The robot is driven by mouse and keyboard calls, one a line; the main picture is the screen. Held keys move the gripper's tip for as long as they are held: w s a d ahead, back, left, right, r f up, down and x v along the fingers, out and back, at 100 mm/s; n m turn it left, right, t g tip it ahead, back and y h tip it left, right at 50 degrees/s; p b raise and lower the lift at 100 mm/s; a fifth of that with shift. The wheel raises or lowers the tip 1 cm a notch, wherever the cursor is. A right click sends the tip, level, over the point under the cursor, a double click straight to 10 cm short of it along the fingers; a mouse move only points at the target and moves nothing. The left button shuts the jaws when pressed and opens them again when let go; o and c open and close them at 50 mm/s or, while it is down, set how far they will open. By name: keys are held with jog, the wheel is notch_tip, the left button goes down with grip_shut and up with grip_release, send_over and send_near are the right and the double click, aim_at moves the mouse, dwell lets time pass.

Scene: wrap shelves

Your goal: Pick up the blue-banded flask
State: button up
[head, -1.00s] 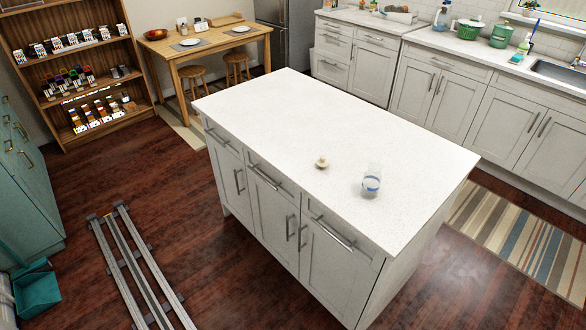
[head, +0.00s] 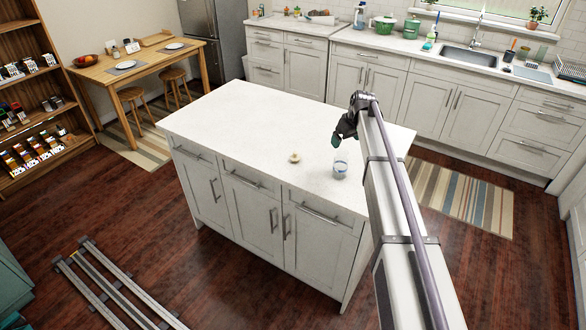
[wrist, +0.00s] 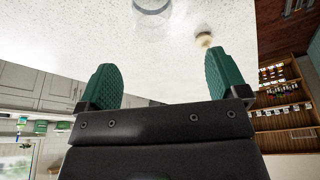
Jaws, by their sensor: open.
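The blue-banded flask (head: 340,169), clear with a blue band, stands upright on the white island top (head: 240,115), near its front right. In the wrist view its blue-banded part (wrist: 152,8) shows at the top edge, partly cut off. My gripper (head: 338,138) is above the island, just behind and above the flask in the head view, not touching it as far as I can see. In the wrist view the two green fingers (wrist: 165,82) are wide apart with nothing between them.
A small cream-coloured knob-like object (head: 295,157) sits on the island left of the flask; it also shows in the wrist view (wrist: 204,40). The rest of the island top is clear. A dining table (head: 140,65) and a wooden shelf (head: 30,90) stand at the left.

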aim_at(341, 156)
jog(key=b+x, duration=0.7)
jog(key=d+b+x, duration=0.1)
jog(key=b+x, duration=0.2)
jog(key=x, duration=0.1)
jog(key=shift+f+b, duration=0.15)
jog(key=shift+b, duration=0.2)
jog(key=shift+r, duration=0.3)
jog(key=shift+c, duration=0.3)
jog(key=c, duration=0.9)
jog(key=shift+p, duration=0.3)
jog(key=shift+c, duration=0.2)
